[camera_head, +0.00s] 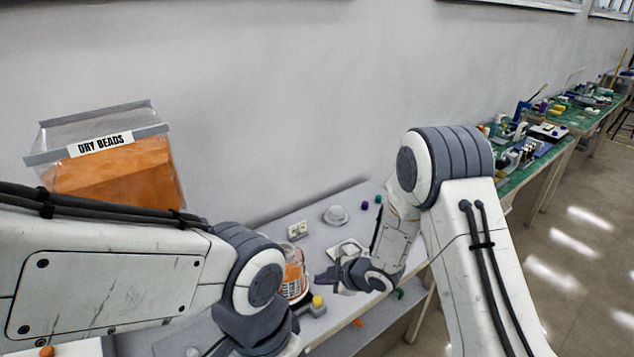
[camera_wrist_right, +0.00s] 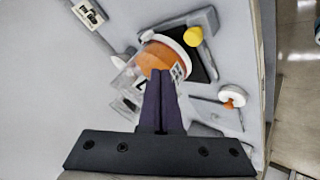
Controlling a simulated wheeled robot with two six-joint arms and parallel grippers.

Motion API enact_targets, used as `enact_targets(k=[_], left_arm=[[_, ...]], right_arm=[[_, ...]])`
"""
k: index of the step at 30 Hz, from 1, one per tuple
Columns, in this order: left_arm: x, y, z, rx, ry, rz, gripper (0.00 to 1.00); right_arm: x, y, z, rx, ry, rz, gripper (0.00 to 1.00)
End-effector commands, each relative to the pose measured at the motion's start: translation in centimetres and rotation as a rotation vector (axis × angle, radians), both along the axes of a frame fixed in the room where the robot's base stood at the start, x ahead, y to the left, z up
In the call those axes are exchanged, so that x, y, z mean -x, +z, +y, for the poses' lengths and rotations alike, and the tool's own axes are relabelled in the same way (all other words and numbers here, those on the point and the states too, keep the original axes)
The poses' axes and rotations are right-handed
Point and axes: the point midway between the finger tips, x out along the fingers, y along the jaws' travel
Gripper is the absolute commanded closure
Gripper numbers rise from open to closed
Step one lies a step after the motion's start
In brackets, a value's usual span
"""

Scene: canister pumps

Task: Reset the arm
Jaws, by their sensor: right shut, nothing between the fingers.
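My right arm reaches over the table from the right in the head view. Its gripper (camera_head: 328,278) has dark purple fingers, shut with nothing between them. In the right wrist view the closed fingers (camera_wrist_right: 160,74) overlap the near side of a clear canister with orange contents (camera_wrist_right: 152,55); I cannot tell if they touch it. The canister (camera_head: 293,281) shows in the head view just left of the gripper, partly hidden by my left arm. A yellow knob (camera_head: 318,301) is beside it, on a dark base in the wrist view. My left arm crosses the lower left; its gripper is out of view.
A clear bin labelled DRY BEADS (camera_head: 115,170), with orange contents, is at the left. A white outlet-like block (camera_head: 297,230) and a round pale dome (camera_head: 336,214) are near the wall. A small orange-and-white round part (camera_wrist_right: 232,96) lies near the table edge.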

Motion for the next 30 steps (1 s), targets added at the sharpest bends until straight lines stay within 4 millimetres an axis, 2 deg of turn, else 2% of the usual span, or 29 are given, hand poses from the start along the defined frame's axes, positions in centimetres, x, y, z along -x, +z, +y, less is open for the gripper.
enact_targets(k=[5,8,11,14,15,21,24,27,30], left_arm=[[0.0,0.0,0.0,0.0,0.0,0.0,0.5],[0.0,0.0,0.0,0.0,0.0,0.0,0.5],[0.0,0.0,0.0,0.0,0.0,0.0,0.5],[0.0,0.0,0.0,0.0,0.0,0.0,0.5],[0.0,0.0,0.0,0.0,0.0,0.0,0.5],[0.0,0.0,0.0,0.0,0.0,0.0,0.5],[0.0,0.0,0.0,0.0,0.0,0.0,0.5],[0.0,0.0,0.0,0.0,0.0,0.0,0.5],[0.0,0.0,0.0,0.0,0.0,0.0,0.5]], right_arm=[[0.5,2.9,0.1,0.055,-0.093,0.039,1.0],[2.2,6.2,-0.2,0.106,-0.225,0.105,1.0],[5.7,9.5,-0.7,0.138,-0.385,0.202,1.0],[10.5,12.3,-1.2,0.151,-0.537,0.317,1.0],[12.7,13.2,-1.5,0.154,-0.593,0.369,1.0],[24.1,16.6,-2.5,0.166,-0.797,0.635,1.0],[28.2,17.4,-3.0,0.177,-0.848,0.736,1.0],[30.6,17.8,-3.3,0.19,-0.874,0.796,1.0],[31.6,18.0,-3.4,0.197,-0.884,0.821,1.0]])
